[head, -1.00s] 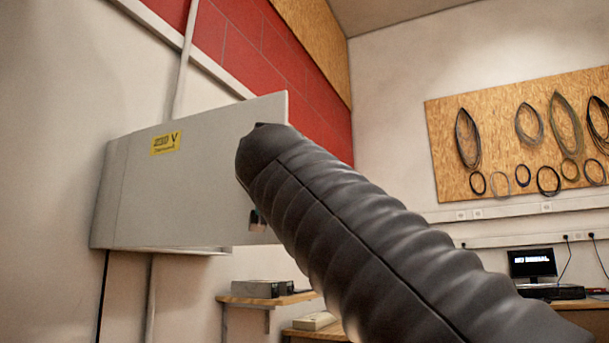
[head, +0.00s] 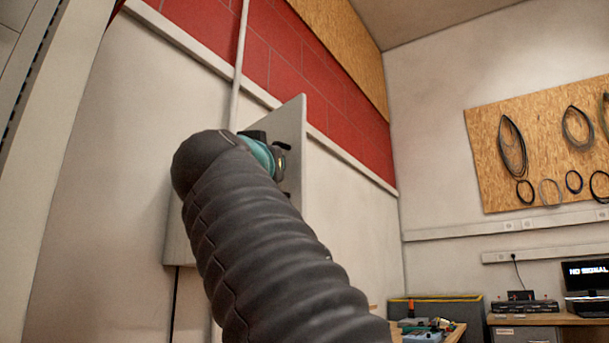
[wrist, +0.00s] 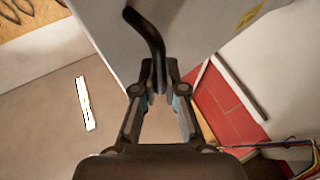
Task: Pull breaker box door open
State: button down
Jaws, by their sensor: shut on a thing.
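The grey breaker box door (head: 293,135) stands out from the wall in the head view, and my arm hides much of it and of the box behind. In the wrist view the door (wrist: 205,35) is a pale panel across the top, with part of a yellow label at upper right. A bent black handle (wrist: 152,38) sticks out from it toward my gripper. My gripper (wrist: 160,88) is shut on the lower end of the handle. In the head view, only part of the gripper shows beyond my arm, against the door.
Coloured wires (wrist: 300,150) show at the lower right of the wrist view. A conduit (head: 238,70) runs up the wall above the box. A cable board (head: 540,140) hangs on the far wall, above a desk (head: 540,319) with a monitor. A cluttered bench stands at lower centre.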

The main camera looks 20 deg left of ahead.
jog(key=shift+w+a+f, duration=0.35)
jog(key=shift+a+f, duration=0.05)
jog(key=shift+f, duration=0.25)
jog(key=c, duration=1.3)
grip_release()
jog(key=shift+w, duration=0.1)
jog(key=shift+o, duration=0.4)
jog(key=shift+d+r, duration=0.15)
jog(key=shift+r, duration=0.05)
jog(key=shift+s, duration=0.2)
jog(key=v, duration=1.2)
jog(key=shift+w, duration=0.1)
